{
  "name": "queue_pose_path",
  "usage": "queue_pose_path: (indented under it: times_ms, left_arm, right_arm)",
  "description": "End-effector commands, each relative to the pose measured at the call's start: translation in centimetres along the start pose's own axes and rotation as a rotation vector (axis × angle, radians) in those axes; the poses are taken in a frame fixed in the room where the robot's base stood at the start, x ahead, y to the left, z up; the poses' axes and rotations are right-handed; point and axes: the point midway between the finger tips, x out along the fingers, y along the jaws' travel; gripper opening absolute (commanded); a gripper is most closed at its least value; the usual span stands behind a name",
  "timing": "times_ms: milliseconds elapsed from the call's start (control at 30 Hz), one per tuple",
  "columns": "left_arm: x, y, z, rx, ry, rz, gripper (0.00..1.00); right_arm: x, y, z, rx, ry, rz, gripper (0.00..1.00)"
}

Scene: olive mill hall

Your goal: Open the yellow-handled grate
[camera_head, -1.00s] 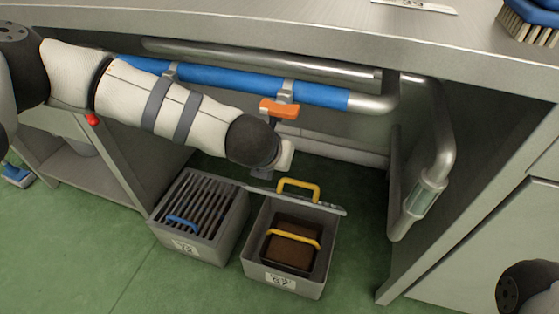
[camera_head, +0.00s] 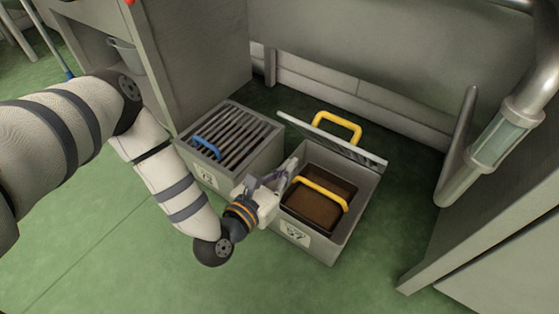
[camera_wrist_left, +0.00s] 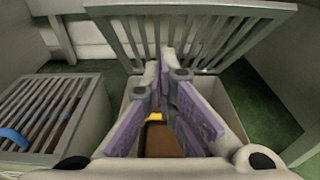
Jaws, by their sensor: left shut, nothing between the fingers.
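The yellow-handled grate (camera_head: 363,154) stands raised along the back edge of the right grey box (camera_head: 337,243). Its yellow handle (camera_head: 338,125) is on the far side. The slats show in the left wrist view (camera_wrist_left: 190,40). Inside the open box is a brown-filled tray (camera_head: 312,208) with its own yellow handle (camera_head: 322,193). My left gripper (camera_head: 288,168) is at the box's left rim, in front of the grate and apart from its handle. It is shut and empty; its fingers also show in the left wrist view (camera_wrist_left: 166,82). My right gripper is not in view.
A second grey box (camera_head: 232,180) with a closed slatted grate and blue handle (camera_head: 206,147) stands to the left. A cabinet side (camera_head: 200,60) is behind it. A pipe with a sight glass (camera_head: 497,145) is at the right. Green floor is clear in front.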

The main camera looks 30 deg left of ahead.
Motion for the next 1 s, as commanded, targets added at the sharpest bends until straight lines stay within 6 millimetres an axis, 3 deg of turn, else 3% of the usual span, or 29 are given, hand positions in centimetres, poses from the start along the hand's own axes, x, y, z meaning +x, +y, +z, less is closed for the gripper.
queue_pose_path:
  times_ms: [133,333,867,1000]
  left_arm:
    - [3.3,0.0,-0.2,0.001,-0.002,0.001,0.00]
    - [5.5,0.0,2.1,0.002,-0.002,0.001,0.00]
    - [6.1,0.0,3.0,0.002,0.004,0.001,0.00]
    - [6.2,0.0,4.1,0.000,0.030,0.001,0.00]
  right_arm:
    - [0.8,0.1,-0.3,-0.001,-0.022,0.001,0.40]
    - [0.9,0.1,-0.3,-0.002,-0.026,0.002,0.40]
    - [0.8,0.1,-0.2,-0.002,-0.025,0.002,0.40]
    - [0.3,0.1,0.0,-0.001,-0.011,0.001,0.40]
